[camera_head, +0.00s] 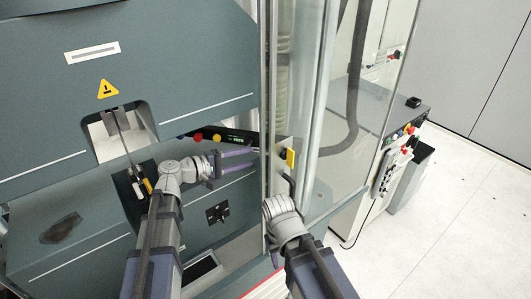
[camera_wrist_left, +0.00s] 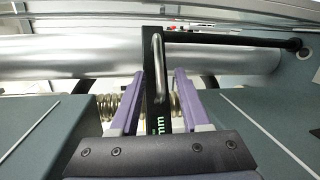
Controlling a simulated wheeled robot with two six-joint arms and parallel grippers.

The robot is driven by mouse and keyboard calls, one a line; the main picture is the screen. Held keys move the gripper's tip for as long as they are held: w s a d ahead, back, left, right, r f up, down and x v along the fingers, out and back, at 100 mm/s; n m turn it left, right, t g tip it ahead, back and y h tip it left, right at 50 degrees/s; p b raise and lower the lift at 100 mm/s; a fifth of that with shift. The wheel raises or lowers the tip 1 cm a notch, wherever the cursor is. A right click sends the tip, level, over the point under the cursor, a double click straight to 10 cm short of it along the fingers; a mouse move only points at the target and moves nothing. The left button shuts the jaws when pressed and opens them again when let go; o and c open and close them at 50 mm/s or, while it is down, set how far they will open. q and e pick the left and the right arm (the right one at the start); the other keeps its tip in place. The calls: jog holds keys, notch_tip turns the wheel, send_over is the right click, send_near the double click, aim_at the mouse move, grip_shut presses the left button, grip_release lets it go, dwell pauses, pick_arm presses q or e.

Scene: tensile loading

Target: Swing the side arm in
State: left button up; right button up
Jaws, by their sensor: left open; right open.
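The side arm (camera_head: 238,138) is a dark bar with a green display, in front of the grey machine in the head view. In the left wrist view the dark bar (camera_wrist_left: 230,37) runs across to the right, and its body with green "mm" lettering stands upright. A bent metal handle (camera_wrist_left: 158,68) is on that body. My left gripper (camera_head: 252,156) is open, its purple fingers pointing right beside the side arm. In the left wrist view my left gripper (camera_wrist_left: 158,76) has one finger on each side of the handle. My right gripper (camera_head: 286,187) is open by the clear door's edge, its fingers partly hidden.
A tall clear door (camera_head: 315,110) with metal edges stands right of the side arm, with a yellow tab (camera_head: 290,157) on it. A silver cylinder (camera_wrist_left: 60,62) and a coil spring (camera_wrist_left: 108,104) lie behind the handle.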

pick_arm(q)
jog(key=shift+b+x, duration=0.6)
jog(key=shift+x, duration=3.35)
jog(key=shift+r, duration=0.1)
grip_shut()
